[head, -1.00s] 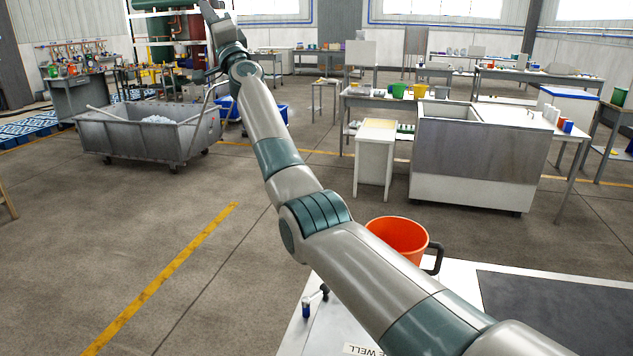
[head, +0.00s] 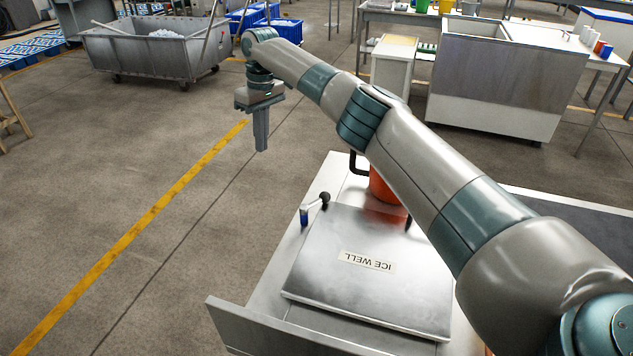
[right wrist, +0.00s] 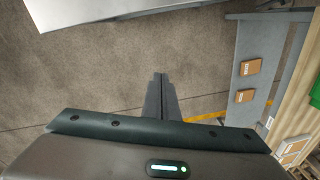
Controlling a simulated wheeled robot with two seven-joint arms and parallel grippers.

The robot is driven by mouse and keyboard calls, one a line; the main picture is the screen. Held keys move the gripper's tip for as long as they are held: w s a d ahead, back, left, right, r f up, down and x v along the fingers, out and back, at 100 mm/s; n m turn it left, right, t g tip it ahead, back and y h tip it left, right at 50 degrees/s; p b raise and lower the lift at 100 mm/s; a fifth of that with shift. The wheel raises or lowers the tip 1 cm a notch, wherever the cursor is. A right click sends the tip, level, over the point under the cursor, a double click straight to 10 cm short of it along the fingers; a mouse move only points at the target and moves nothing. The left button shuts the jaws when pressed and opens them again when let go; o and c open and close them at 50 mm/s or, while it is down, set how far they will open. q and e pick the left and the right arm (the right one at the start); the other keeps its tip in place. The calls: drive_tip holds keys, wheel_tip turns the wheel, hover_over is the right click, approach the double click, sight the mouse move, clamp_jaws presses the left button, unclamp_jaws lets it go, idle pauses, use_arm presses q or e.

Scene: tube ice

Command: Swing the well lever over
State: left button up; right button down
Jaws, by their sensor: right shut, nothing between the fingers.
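The well lever (head: 314,208) is a small crank with a black knob and a blue-ended pivot, at the far left corner of the steel ice well lid (head: 375,290). The lid lies flat and carries an "ICE WELL" label. My right gripper (head: 261,148) points down over the floor, beyond and to the left of the lever, touching nothing. Its fingers are together and empty; they also show closed in the right wrist view (right wrist: 159,78). The lever is not visible in the right wrist view. My left gripper is not in view.
An orange bucket (head: 383,188) with a dark handle stands behind the lid, partly hidden by my right arm. A grey cart (head: 150,50) and blue crates (head: 275,28) stand on the floor further back. The floor left of the counter is clear.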

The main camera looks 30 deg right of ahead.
sight(315, 203)
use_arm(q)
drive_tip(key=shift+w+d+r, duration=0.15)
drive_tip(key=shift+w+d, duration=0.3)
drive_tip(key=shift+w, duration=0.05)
use_arm(e)
drive_tip(key=s+d+f+g+h, duration=0.2)
drive_tip(key=s+d, duration=0.3)
drive_tip(key=d, duration=0.1)
drive_tip(key=shift+d+g, duration=0.3)
drive_tip(key=shift+d, duration=0.05)
drive_tip(key=shift+s+f, duration=0.1)
